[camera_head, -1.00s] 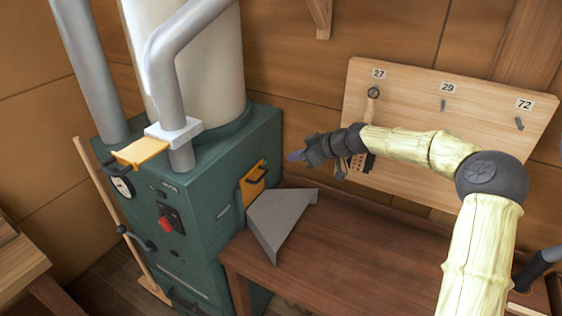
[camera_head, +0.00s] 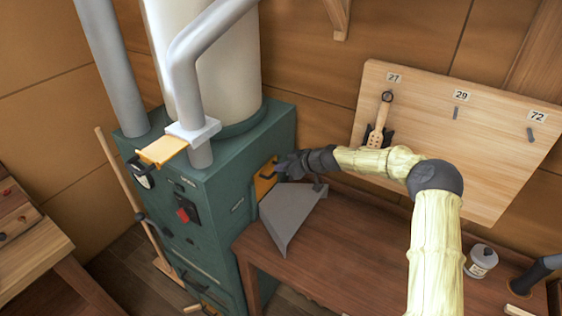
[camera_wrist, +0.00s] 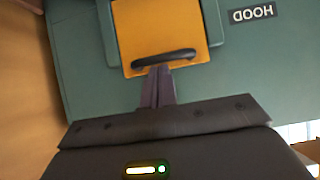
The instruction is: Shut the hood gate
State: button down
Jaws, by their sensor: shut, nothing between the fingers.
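The hood gate is a yellow plate (camera_head: 264,186) on the right side of the green machine (camera_head: 215,190), above a grey sloped hood (camera_head: 290,215). In the wrist view the yellow plate (camera_wrist: 158,25) has a dark bar handle (camera_wrist: 165,58) across it, beside a label reading HOOD (camera_wrist: 252,14), upside down. My gripper (camera_head: 280,166) is at the plate in the head view. In the wrist view its shut, empty fingers (camera_wrist: 158,72) point at the handle, with tips right at its edge. I cannot tell whether they touch it.
Another yellow plate (camera_head: 162,150) sticks out of a pipe collar on the machine's top. The wooden bench (camera_head: 330,250) is beneath my arm, with a small jar (camera_head: 481,261) at right.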

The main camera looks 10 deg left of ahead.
notch_tip(320, 180, down, 9)
jog(key=b, duration=1)
jog(key=shift+r, duration=0.1)
jog(key=shift+s+r, duration=0.1)
jog(key=shift+r, duration=0.3)
jog(key=a+r+b+v, duration=0.1)
jog(key=r+b+v, duration=0.1)
jog(key=v, duration=1)
jog(key=shift+b, duration=0.4)
